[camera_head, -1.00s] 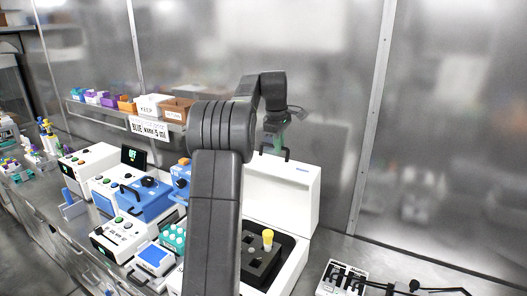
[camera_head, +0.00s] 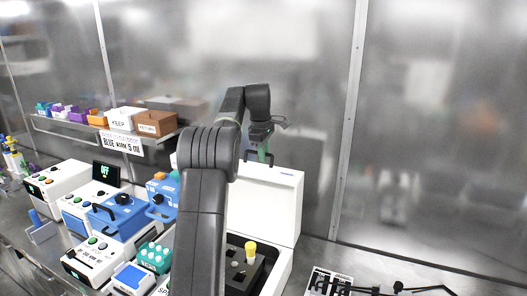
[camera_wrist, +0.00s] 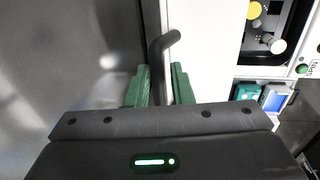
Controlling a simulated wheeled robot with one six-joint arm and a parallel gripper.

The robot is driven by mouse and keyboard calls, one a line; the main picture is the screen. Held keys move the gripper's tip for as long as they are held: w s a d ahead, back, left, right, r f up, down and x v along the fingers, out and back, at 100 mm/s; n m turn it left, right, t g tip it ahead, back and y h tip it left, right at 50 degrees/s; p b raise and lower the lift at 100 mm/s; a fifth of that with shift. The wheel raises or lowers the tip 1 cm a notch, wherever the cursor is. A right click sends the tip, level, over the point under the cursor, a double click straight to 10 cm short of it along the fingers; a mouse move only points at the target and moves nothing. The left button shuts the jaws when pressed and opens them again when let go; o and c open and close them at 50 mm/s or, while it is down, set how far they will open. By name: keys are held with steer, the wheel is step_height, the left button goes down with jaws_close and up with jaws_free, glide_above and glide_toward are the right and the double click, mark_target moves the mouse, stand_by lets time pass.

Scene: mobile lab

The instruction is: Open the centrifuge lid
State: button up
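The white centrifuge (camera_head: 284,268) stands on the bench, partly hidden behind my arm. Its lid (camera_head: 272,205) is raised, standing roughly upright at the back of the open dark well. A yellow-capped tube (camera_head: 251,249) stands in a dark block in the well. A dark handle (camera_wrist: 167,43) sticks out from the lid's top edge. My gripper (camera_head: 262,154) is at this handle, pointing down. In the wrist view its green fingers (camera_wrist: 161,85) are apart, one on each side of the handle, with a gap visible. Firm contact with the handle is not clear.
Blue devices (camera_head: 118,216), white instruments (camera_head: 88,262) and a teal tube rack (camera_head: 155,257) crowd the bench to the left. A shelf with bins (camera_head: 156,123) runs along the wall behind. A rack of dark tools (camera_head: 330,284) lies to the right.

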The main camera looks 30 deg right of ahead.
steer(key=shift+o, duration=1.1)
steer(key=shift+w+d+f, duration=0.1)
steer(key=shift+w+d, duration=0.05)
steer(key=shift+w, duration=0.05)
step_height(320, 180, up, 12)
steer(key=s+a, duration=0.1)
steer(key=a, duration=0.1)
steer(key=shift+s, duration=0.35)
